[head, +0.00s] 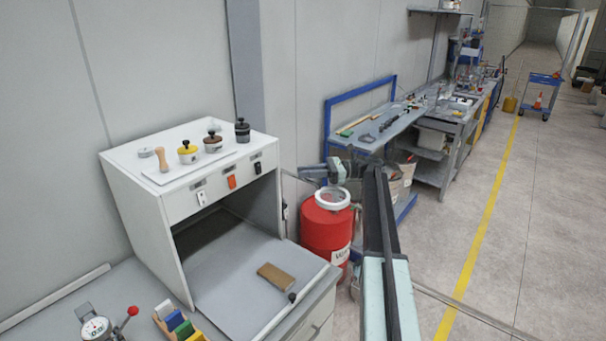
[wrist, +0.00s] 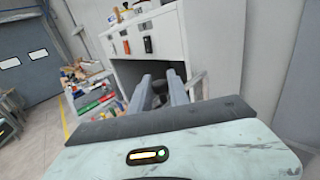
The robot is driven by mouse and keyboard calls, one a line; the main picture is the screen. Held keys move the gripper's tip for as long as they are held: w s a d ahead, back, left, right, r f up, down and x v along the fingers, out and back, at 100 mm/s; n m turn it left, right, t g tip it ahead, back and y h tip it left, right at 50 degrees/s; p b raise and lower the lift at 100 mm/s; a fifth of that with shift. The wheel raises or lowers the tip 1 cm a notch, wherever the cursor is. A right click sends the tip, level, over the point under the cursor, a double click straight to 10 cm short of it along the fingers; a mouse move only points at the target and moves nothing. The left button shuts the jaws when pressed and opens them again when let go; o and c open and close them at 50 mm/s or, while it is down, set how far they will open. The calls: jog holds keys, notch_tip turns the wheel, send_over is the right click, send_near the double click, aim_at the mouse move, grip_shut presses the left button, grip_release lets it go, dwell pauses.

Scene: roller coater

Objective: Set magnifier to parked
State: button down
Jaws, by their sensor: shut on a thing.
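The magnifier (head: 333,199) is a round lens with a pale ring rim. In the head view it hangs out to the right of the white cabinet, in front of the red drum, on a thin arm that runs back to the cabinet's right side. My gripper (head: 322,176) is at the magnifier, just above and behind its ring. In the wrist view the two grey fingers (wrist: 161,92) point toward the cabinet, with a dark part between them. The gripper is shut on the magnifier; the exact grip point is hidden.
The white cabinet (head: 178,208) has switches on its front and several knobbed pots on top. A brown block (head: 276,277) lies on its grey board. The red drum (head: 326,232) stands below the magnifier.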

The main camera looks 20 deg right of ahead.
jog(key=c, duration=1.3)
grip_release()
jog(key=v, duration=0.7)
jog(key=shift+d, duration=0.35)
jog(key=shift+s, duration=0.15)
